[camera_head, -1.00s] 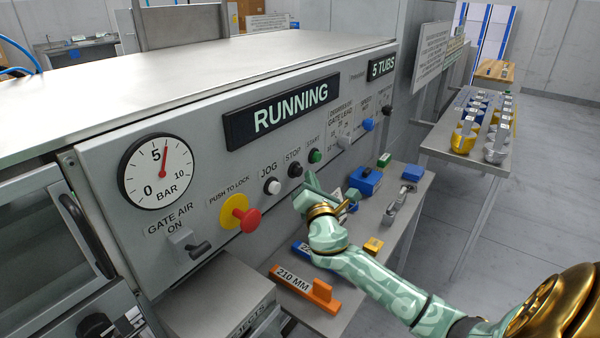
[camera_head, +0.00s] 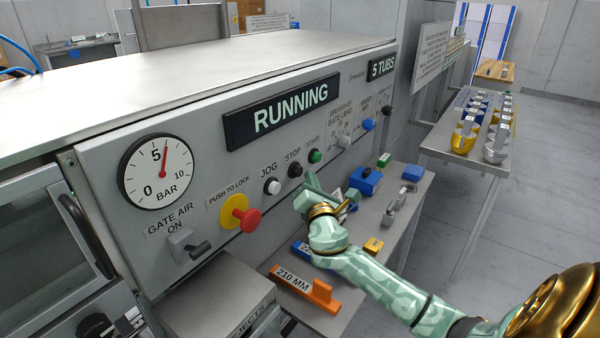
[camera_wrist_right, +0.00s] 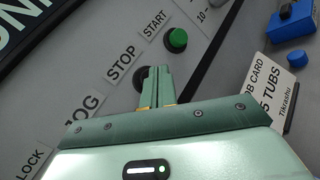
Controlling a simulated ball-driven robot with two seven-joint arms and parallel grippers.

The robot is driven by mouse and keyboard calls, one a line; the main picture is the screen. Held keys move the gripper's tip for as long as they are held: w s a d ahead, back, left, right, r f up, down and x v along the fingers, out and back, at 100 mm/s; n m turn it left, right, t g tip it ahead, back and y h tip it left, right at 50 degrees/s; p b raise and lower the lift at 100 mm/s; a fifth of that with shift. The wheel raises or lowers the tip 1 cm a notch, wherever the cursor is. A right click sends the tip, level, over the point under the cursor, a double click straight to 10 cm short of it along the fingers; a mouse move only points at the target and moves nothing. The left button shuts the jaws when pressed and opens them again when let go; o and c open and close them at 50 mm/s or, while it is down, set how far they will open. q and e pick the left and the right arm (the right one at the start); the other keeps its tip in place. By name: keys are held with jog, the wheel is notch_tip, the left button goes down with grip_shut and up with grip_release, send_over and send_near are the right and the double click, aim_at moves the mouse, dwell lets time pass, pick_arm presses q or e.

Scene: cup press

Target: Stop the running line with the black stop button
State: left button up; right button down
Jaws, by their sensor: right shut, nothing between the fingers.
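The black stop button (camera_head: 295,170) sits on the grey panel under the STOP label, between the JOG button (camera_head: 272,186) and the green START button (camera_head: 315,156). My right gripper (camera_head: 308,176) is shut and empty, just right of and below the stop button in the head view. In the right wrist view its closed fingers (camera_wrist_right: 157,75) overlap the black button (camera_wrist_right: 140,76) and partly hide it. I cannot tell if they touch it. The display (camera_head: 290,108) reads RUNNING. My left gripper is not in view.
A red push-to-lock knob (camera_head: 247,218) on a yellow disc and a gate air lever (camera_head: 200,248) are left of the buttons. Below the panel, a shelf holds an orange 210 MM block (camera_head: 318,292), a blue box (camera_head: 366,180) and smaller items. A table with tubs (camera_head: 463,140) stands at right.

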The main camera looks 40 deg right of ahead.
jog(key=shift+w, duration=0.15)
dwell(0.5)
jog(key=shift+w+a, duration=0.15)
jog(key=shift+w, duration=0.1)
jog(key=shift+w+a, duration=0.15)
jog(key=shift+w, duration=0.45)
dwell(0.8)
jog(key=shift+s, duration=0.2)
jog(key=shift+s+d+p, duration=0.3)
jog(key=shift+s, duration=0.5)
jog(key=s, duration=0.2)
jog(key=s+d+p, duration=0.1)
jog(key=s, duration=0.1)
jog(key=shift+s+d, duration=0.2)
jog(key=shift+s, duration=0.2)
